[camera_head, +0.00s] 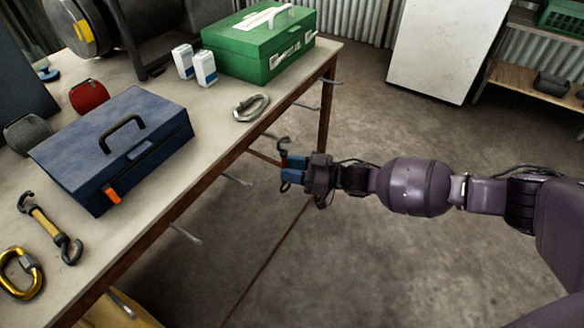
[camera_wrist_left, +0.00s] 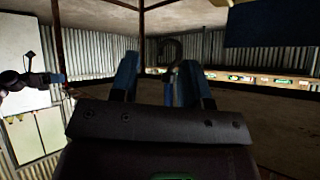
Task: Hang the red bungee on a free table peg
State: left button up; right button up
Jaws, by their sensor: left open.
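The red bungee (camera_head: 284,159) is mostly hidden by my right gripper (camera_head: 291,176); a little red and dark hooks show above and below its blue fingers. The right gripper appears shut on it, just off the table's long edge. Metal pegs stick out from that edge, including one (camera_head: 236,179) to the gripper's lower left and one (camera_head: 306,105) above it. No bungee is seen on these pegs. My left gripper (camera_wrist_left: 156,82) is open in the left wrist view and outside the head view. A grey curved shape (camera_wrist_left: 170,50) shows between its fingers; I cannot tell what it is.
The table (camera_head: 205,118) carries a blue toolbox (camera_head: 115,150), a green case (camera_head: 258,45), a grey carabiner (camera_head: 251,107), a yellow bungee (camera_head: 48,229) and a yellow carabiner (camera_head: 20,272). A white cabinet (camera_head: 444,45) stands behind. The floor right of the table is clear.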

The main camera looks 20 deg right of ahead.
jog(key=shift+o, duration=0.5)
pick_arm(q)
jog(key=shift+s+a+p, duration=0.2)
jog(key=shift+s+p, duration=0.3)
jog(key=shift+p, duration=0.2)
pick_arm(e)
jog(key=v, duration=1.1)
jog(key=shift+f, duration=0.1)
